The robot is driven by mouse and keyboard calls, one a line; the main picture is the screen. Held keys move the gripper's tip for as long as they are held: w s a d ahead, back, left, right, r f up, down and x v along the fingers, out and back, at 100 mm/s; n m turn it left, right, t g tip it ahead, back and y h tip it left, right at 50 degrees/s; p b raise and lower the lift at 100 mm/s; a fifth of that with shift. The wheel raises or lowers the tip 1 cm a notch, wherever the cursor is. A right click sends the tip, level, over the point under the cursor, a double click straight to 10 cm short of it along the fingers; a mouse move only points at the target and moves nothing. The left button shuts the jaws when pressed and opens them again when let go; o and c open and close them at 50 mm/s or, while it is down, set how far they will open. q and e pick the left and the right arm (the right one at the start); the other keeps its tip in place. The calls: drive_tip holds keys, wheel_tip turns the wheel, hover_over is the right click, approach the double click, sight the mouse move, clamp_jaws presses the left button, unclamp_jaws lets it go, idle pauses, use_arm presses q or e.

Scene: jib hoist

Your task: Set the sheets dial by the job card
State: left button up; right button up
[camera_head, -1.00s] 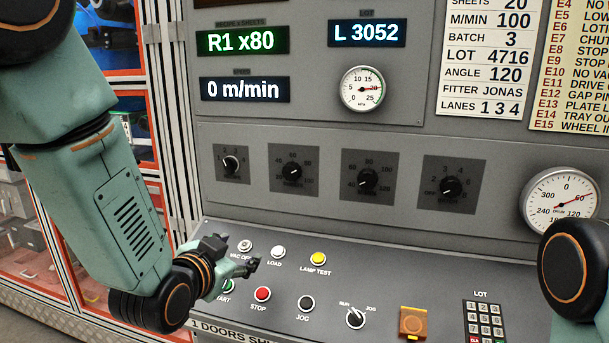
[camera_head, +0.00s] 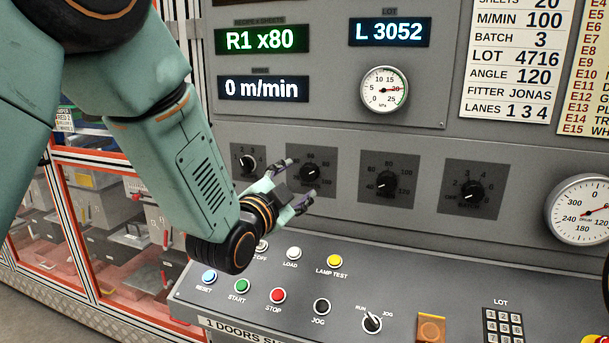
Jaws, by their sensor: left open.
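The job card (camera_head: 507,62) is at the top right, and its top line reads SHEETS 20, partly cut off. The display (camera_head: 262,40) under the recipe and sheets label reads R1 x80. Four-dial row: the second dial from the left (camera_head: 311,172) is black with a scale up to 100. Its caption is too small or covered to read, so I cannot confirm it is the sheets dial. My left gripper (camera_head: 302,178) is open, its fingers in front of this dial's lower left part. Contact cannot be told. My right gripper is out of view.
Other dials are the small left one (camera_head: 247,163), a third (camera_head: 388,183) and a fourth (camera_head: 472,191). Below is a sloped desk with a green start button (camera_head: 242,286), a red stop button (camera_head: 278,295), a selector switch (camera_head: 372,322) and a keypad (camera_head: 503,326).

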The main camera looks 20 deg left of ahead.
sight(308, 174)
use_arm(q)
drive_tip(key=w, duration=0.4)
drive_tip(key=shift+d+f, duration=0.2)
drive_tip(key=shift+d, duration=0.1)
drive_tip(key=shift+d+r, duration=0.2)
drive_tip(key=shift+a, duration=0.15)
drive_tip(key=shift+w+a+f, duration=0.1)
drive_tip(key=shift+w, duration=0.2)
drive_tip(key=shift+c, duration=1.4)
drive_tip(key=shift+d, duration=0.2)
drive_tip(key=c, duration=0.9)
